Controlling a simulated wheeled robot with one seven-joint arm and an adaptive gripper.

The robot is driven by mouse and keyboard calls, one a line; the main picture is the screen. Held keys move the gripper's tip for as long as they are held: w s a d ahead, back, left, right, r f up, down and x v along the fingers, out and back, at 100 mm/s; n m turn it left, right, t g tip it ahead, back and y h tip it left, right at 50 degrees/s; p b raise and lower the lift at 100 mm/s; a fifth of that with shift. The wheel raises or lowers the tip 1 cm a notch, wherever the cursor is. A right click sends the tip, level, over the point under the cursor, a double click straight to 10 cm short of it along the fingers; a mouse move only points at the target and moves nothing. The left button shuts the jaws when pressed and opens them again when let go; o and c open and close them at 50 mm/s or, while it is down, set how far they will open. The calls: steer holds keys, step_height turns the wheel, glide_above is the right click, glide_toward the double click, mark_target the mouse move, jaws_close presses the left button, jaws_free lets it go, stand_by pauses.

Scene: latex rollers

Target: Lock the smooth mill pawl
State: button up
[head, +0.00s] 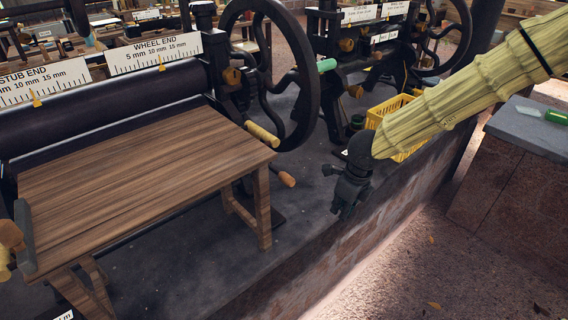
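The nearer roller mill has a long dark roller (110,105) and a large black handwheel (306,85) at its right end. A pale handle (262,134) sticks out near the wheel's lower left. I cannot tell which part is the pawl, or whether this is the smooth mill. My gripper (342,208) hangs pointing down, to the right of the orange grip and apart from it. Its fingers are dark and small, and nothing shows in them.
A wooden table (140,185) stands in front of the roller. A second mill with its own handwheel (440,35) stands behind. A yellow crate (392,112) sits behind my sleeved arm. A low brick edge (345,240) borders the dark plinth. A stone block (500,190) stands right.

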steer(key=w+n+t, duration=0.1)
steer(key=w+n, duration=0.1)
steer(key=w+r+n+t+p, duration=0.1)
steer(key=w, duration=0.1)
steer(key=w+r+n+t, duration=0.1)
steer(key=w+n, duration=0.1)
steer(key=shift+w+d+r+n, duration=0.2)
steer(key=shift+w+d+n, duration=0.05)
steer(key=shift+w+n, duration=0.1)
jaws_close()
steer(key=w+a+r+n+y+p, duration=0.2)
steer(key=a+r+n+y, duration=0.1)
steer(key=n, duration=1.1)
steer(key=w+a+r+n+t+y+p, duration=0.1)
steer(key=w+a+r+n+y+p, duration=0.1)
steer(key=n, duration=1.2)
steer(key=shift+w+a+r+y+p, duration=0.25)
steer(key=shift+a+r+y+p, duration=0.25)
steer(key=shift+a+r+p, duration=0.8)
steer(key=shift+a+f+b, duration=0.2)
steer(key=shift+a+b, duration=0.15)
steer(key=shift+b, duration=0.15)
